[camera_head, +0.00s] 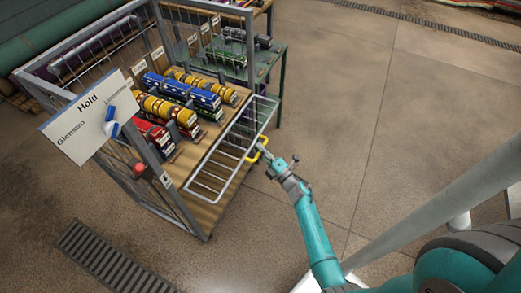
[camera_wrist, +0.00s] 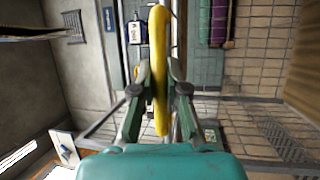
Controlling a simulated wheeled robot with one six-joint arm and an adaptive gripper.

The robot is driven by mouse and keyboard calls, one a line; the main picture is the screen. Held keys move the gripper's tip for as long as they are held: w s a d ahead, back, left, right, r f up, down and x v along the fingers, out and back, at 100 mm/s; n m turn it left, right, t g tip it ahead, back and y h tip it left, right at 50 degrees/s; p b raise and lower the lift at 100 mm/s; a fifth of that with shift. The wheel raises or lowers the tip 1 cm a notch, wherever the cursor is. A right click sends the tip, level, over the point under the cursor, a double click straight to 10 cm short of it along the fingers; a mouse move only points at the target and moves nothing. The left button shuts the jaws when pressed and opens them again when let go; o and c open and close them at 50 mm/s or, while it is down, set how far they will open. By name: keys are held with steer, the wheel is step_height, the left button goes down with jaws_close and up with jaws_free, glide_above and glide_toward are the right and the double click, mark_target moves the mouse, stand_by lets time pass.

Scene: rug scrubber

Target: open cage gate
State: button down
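The cage (camera_head: 188,209) has a wooden floor and a metal frame, and stands left of centre in the head view. Its gate, a pale barred frame (camera_head: 207,190), runs along the cage's right-hand side and looks closed. A yellow handle (camera_head: 250,156) sits on the gate. My gripper (camera_head: 268,161) is at the handle, reaching in from the lower right. In the wrist view the yellow handle (camera_wrist: 160,60) stands between my two fingers (camera_wrist: 158,84), which look closed in on it. The exact contact is hard to see.
Several red, blue and yellow model engines and wagons (camera_head: 180,88) stand inside the cage. A sign reading "Hold" (camera_head: 88,117) and a red button (camera_head: 139,169) are at its near left. A green table (camera_head: 262,63) stands behind. The floor (camera_head: 350,110) to the right is clear.

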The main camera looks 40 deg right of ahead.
steer(key=shift+w+a+r, duration=0.1)
steer(key=shift+w+r, duration=0.05)
steer(key=shift+r, duration=1.55)
steer(key=c, duration=1.2)
jaws_free()
steer(key=s, duration=0.4)
steer(key=s+f, duration=0.1)
steer(key=s, duration=0.3)
steer(key=s+f, duration=0.1)
steer(key=s, duration=0.3)
steer(key=shift+a+f, duration=0.1)
steer(key=shift+a, duration=0.15)
